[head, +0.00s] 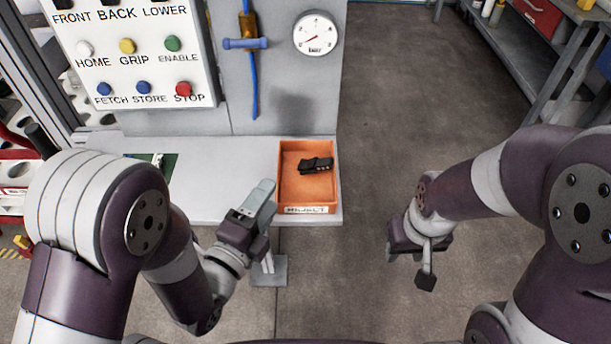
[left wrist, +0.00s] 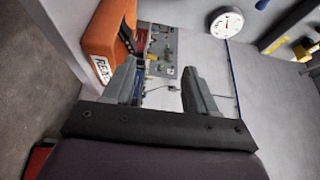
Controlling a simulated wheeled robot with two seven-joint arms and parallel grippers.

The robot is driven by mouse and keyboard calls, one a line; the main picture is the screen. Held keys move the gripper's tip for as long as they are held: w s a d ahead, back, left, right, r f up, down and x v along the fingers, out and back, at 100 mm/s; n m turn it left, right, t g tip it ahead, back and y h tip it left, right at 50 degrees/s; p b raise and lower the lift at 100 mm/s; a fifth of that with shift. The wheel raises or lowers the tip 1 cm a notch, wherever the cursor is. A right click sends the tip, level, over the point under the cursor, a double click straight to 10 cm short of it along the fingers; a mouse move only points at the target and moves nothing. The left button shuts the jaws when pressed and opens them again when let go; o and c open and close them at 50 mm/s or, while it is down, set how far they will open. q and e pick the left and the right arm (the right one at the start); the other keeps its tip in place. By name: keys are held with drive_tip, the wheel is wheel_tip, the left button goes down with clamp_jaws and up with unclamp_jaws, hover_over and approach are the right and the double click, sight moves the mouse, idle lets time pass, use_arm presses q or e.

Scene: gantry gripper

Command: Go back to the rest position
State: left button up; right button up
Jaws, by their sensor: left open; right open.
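My left gripper (head: 262,197) is in front of the grey shelf's front edge, left of the orange bin, with nothing held. In the left wrist view its two fingers (left wrist: 162,90) stand apart with nothing between them. My right gripper (head: 424,262) hangs over the floor to the right of the shelf, pointing down. It appears empty; its fingers are small in the head view.
An orange reject bin (head: 284,190) with a black part (head: 316,165) inside stands on the grey shelf (head: 225,160). A button panel (head: 150,72), a gauge (head: 316,34) and a blue-handled valve (head: 245,43) are on the wall behind. Open floor (head: 410,100) lies right; a workbench stands far right.

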use_arm(q)
drive_tip(key=w+a+n+g+y+p, duration=0.3)
drive_tip(key=a+n+g+y+p, duration=0.4)
drive_tip(key=n, duration=0.5)
drive_tip(key=s+a+r+n+g+p, duration=0.4)
drive_tip(key=s+n+g, duration=0.4)
drive_tip(key=s+n, duration=0.1)
drive_tip(key=shift+r+n+y, duration=0.3)
drive_tip(key=shift+r+n, duration=0.1)
drive_tip(key=shift+n, duration=0.5)
drive_tip(key=shift+c, duration=0.3)
